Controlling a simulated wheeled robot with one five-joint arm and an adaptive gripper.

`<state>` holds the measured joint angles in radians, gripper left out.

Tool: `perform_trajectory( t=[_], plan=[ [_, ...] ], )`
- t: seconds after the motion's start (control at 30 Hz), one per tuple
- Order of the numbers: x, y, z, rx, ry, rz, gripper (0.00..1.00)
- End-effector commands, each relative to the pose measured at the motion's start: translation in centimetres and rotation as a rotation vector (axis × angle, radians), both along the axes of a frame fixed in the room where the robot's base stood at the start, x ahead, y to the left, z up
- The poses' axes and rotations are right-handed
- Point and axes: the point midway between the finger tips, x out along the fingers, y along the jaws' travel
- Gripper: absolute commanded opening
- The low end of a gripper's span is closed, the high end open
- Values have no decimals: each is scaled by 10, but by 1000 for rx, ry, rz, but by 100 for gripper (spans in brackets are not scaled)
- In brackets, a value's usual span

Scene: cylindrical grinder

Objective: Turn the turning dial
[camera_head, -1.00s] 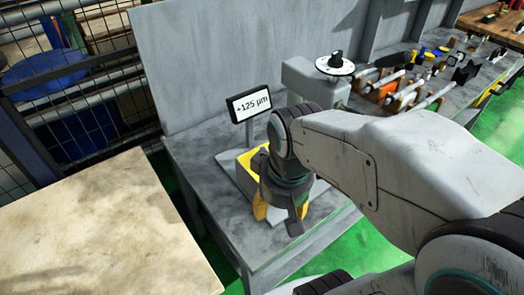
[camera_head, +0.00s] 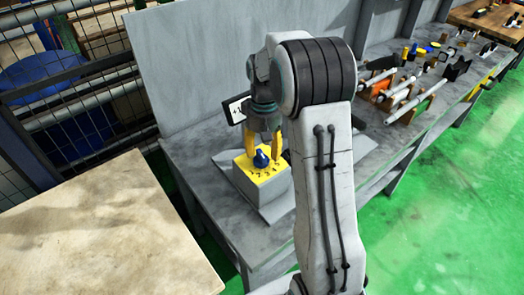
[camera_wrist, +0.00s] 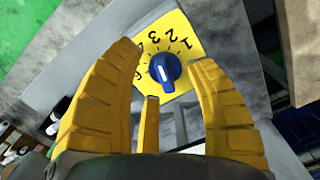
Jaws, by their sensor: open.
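The turning dial (camera_head: 262,158) is a blue knob on the yellow, numbered top of a grey box (camera_head: 264,187). In the wrist view the blue dial (camera_wrist: 165,67) has a white pointer line and numbers around it on the yellow plate (camera_wrist: 180,38). My gripper (camera_head: 264,151) has yellow fingers and is open. In the wrist view the fingertips (camera_wrist: 166,52) lie either side of the dial, with gaps showing on both sides. Whether they are level with it in height I cannot tell.
A display (camera_head: 235,108) stands behind the box, mostly hidden by my arm. Shafts on orange stands (camera_head: 397,98) lie on the bench to the right. A light tabletop (camera_head: 85,235) fills the lower left. Green floor (camera_head: 440,210) is clear at right.

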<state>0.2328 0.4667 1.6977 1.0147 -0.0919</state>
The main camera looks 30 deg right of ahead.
Motion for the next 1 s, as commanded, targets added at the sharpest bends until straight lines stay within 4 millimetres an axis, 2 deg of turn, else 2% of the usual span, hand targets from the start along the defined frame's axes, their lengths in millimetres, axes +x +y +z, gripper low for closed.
perform_trajectory(
  t=[0.03, 0.13, 0.37, 0.47, 0.8, 1.0],
  plan=[
    [10, -4, 1, -2, -7, 8, 50],
    [23, -8, 4, -4, -21, 25, 50],
    [35, -11, 9, -6, -35, 66, 50],
    [36, -11, 3, -6, -34, 73, 50],
    [35, -11, -39, -6, -33, 72, 50],
    [35, -11, -54, -6, -35, 72, 50]
  ],
)
